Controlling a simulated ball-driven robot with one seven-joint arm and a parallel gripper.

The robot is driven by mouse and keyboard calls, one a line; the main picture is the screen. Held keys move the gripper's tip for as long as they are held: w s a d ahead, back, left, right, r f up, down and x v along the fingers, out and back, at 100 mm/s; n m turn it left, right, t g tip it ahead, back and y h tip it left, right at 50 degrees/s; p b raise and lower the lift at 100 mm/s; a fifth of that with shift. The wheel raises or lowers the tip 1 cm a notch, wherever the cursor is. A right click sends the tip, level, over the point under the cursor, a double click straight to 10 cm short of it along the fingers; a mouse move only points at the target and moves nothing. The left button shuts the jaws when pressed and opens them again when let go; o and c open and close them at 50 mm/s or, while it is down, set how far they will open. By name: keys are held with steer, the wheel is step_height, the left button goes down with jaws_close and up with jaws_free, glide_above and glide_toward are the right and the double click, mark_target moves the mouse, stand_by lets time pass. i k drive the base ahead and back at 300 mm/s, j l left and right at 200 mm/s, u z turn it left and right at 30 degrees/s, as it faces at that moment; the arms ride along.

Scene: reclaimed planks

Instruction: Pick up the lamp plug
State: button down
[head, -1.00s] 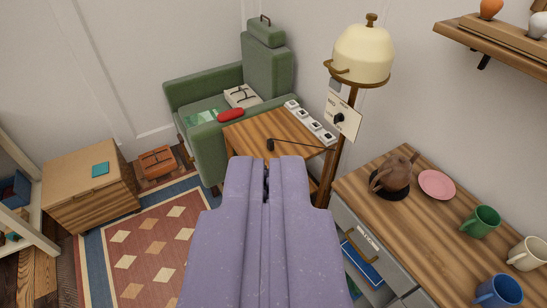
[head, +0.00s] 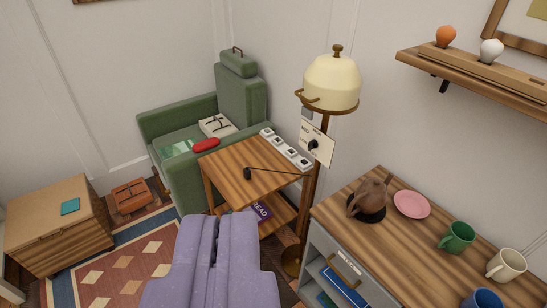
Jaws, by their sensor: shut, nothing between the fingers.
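The lamp plug (head: 247,173) is a small dark piece lying on top of the wooden side table (head: 228,160). A thin dark cord runs from it to the right, toward the pole of the standing lamp (head: 332,82), which has a cream shade. My gripper (head: 222,217) is purple, shut and empty. In the picture it shows below the plug and slightly left of it, apart from it. The gripper hides part of the rug and floor.
A strip of white sockets (head: 286,148) lies along the table's far right edge. A green armchair (head: 240,95) stands behind the table. A wooden counter (head: 385,235) with a teapot (head: 371,196) and mugs is at right. A low cabinet (head: 55,225) stands left.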

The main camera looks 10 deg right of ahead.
mark_target(247, 172)
steer(key=i+j, duration=0.1)
steer(key=i, duration=0.6)
steer(key=i+z, duration=0.1)
steer(key=i, duration=0.6)
steer(key=i+j, duration=0.2)
steer(key=i, duration=0.5)
steer(key=i+j+z, duration=0.1)
steer(key=i, duration=0.6)
